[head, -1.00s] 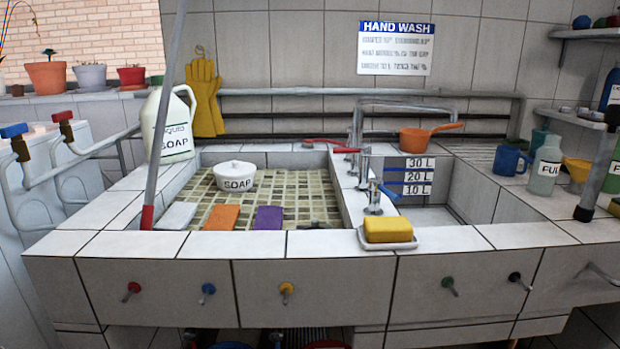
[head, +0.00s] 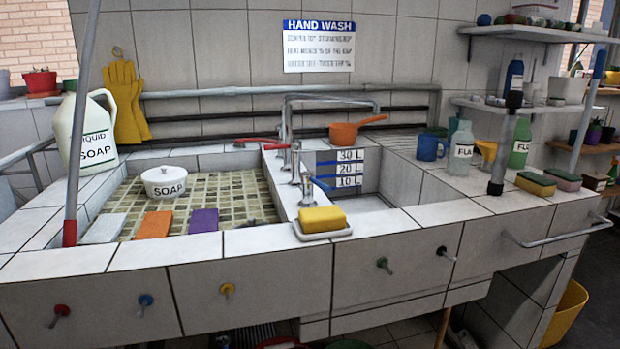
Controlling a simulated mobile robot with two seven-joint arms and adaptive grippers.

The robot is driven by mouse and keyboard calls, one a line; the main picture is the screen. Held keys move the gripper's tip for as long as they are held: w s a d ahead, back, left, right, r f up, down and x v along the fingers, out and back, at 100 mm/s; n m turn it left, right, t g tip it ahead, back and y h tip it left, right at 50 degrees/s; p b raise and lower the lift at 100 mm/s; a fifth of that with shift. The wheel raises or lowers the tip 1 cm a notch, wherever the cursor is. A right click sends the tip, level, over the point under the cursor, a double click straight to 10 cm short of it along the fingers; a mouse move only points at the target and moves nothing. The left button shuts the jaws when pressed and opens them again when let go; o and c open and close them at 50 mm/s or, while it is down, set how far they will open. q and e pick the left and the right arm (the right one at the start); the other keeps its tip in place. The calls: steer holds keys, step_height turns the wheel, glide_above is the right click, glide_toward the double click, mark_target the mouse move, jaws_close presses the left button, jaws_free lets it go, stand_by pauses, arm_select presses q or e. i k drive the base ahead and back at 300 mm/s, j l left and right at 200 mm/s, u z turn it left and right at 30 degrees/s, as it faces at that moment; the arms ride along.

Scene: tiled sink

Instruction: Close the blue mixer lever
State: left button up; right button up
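The blue mixer lever (head: 319,184) sits on a short metal tap (head: 307,190) on the tiled divider between the two basins. It points to the back right, over the edge of the right basin. From this view I cannot tell how far it is turned. A red lever (head: 262,141) is on another tap (head: 296,160) farther back on the same divider and points left. Neither of my grippers shows in the head view.
A yellow sponge on a dish (head: 322,219) stands on the front ledge, just before the blue lever's tap. A tall spout (head: 286,120) rises behind. An orange pan (head: 345,132) and a blue mug (head: 428,148) are farther back. A grey pole (head: 83,110) stands at left.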

mark_target(316, 182)
steer(key=k+j, duration=0.1)
steer(key=j, duration=0.3)
steer(key=k+j, duration=0.15)
steer(key=j, duration=0.25)
steer(key=k+j, duration=0.15)
steer(key=k, duration=0.2)
steer(key=k+j+z, duration=0.15)
steer(key=k, duration=0.2)
